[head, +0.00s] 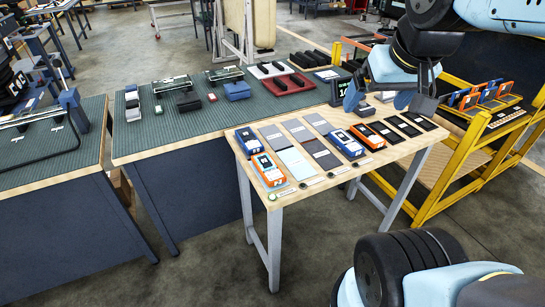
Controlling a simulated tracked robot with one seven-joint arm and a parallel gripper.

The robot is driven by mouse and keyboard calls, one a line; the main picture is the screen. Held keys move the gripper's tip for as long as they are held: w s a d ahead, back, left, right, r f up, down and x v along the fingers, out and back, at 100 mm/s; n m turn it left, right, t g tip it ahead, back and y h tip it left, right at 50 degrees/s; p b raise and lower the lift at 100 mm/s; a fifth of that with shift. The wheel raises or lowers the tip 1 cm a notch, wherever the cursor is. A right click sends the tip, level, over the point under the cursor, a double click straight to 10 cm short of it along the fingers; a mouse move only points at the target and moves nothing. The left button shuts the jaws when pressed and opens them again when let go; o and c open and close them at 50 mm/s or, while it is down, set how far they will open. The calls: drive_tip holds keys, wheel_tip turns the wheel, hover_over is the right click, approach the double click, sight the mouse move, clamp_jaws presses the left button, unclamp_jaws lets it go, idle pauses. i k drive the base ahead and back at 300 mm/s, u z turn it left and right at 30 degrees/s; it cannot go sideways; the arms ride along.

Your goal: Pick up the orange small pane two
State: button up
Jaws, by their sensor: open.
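I cannot tell which thing is the orange small pane two. On the small wooden table (290,208), an orange block-like piece (268,170) lies at the near left corner, and another orange piece (367,137) lies toward the right. Orange-framed upright pieces (469,98) also stand on the yellow trolley (447,170) at the right. Flat grey panes (271,137) and black panes (403,126) lie in rows on the table. My gripper (378,99) is open and empty, pointing down above the table's far right part, apart from the orange pieces.
Blue pieces (248,140) and (346,144) lie among the panes. Small round items lie along the table's near edge. A green-topped bench (150,135) with clamps, a red tray (287,84) and a blue box (237,90) adjoins behind.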

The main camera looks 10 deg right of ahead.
sight(271, 174)
drive_tip(key=u, duration=0.1)
drive_tip(key=k, duration=1.45)
drive_tip(key=u, duration=1)
drive_tip(key=i, duration=1)
drive_tip(key=u, duration=0.05)
